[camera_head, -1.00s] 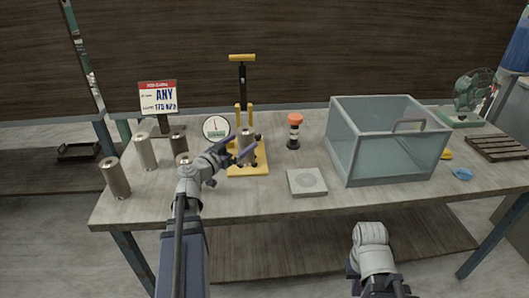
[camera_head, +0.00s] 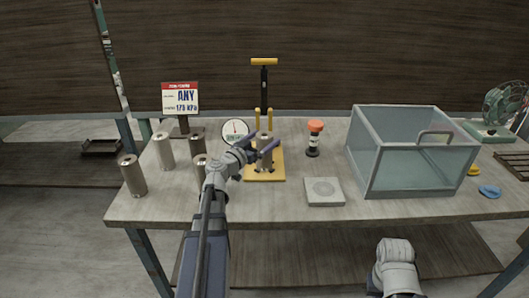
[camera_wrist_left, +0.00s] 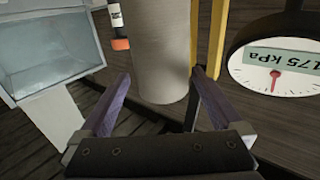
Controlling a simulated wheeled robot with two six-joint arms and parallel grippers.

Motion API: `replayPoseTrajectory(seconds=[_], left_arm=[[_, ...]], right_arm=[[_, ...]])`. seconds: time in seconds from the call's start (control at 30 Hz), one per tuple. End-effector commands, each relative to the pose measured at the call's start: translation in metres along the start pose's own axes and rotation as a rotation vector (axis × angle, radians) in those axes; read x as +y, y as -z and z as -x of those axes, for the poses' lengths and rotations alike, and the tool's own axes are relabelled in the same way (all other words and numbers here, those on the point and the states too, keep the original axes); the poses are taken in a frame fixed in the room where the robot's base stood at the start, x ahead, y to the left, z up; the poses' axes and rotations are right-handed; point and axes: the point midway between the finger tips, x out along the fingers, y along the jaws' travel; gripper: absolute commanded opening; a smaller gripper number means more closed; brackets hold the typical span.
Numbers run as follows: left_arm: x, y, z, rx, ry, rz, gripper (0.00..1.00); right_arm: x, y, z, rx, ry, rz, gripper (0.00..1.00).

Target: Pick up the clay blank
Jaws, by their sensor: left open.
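A grey cylinder, which looks like the clay blank (camera_head: 265,152), stands upright at the yellow-based hand pump (camera_head: 264,90). My left gripper (camera_head: 264,147) is open, with its purple fingers either side of the cylinder. In the left wrist view the cylinder (camera_wrist_left: 160,50) rises between the spread fingers (camera_wrist_left: 161,76), with a gap showing beside the left finger; I cannot tell whether the right finger touches it. My right arm shows at the bottom right of the head view, but its gripper is not in view.
Several similar cylinders (camera_head: 132,175) stand at the left of the table. A round gauge (camera_head: 235,131) is behind my left gripper; in the wrist view it reads 175 kPa. An orange-capped bottle (camera_head: 314,140), a square plate (camera_head: 323,191) and a glass tank (camera_head: 410,185) are to the right.

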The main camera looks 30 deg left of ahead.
Motion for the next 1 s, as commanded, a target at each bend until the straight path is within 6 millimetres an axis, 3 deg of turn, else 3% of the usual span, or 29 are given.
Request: replayPoseTrajectory(seconds=[0.23,0.5,1.0], left_arm=[[-0.005,0.000,-0.038,0.000,-0.001,0.000,1.00],[-0.003,0.000,-0.041,0.000,-0.001,0.000,0.99],[-0.003,0.000,-0.040,0.000,-0.001,0.000,0.43]], right_arm=[[0.000,0.000,0.000,0.000,0.000,0.000,0.00],[0.000,0.000,0.000,0.000,0.000,0.000,0.00],[0.000,0.000,0.000,0.000,0.000,0.000,0.00]])
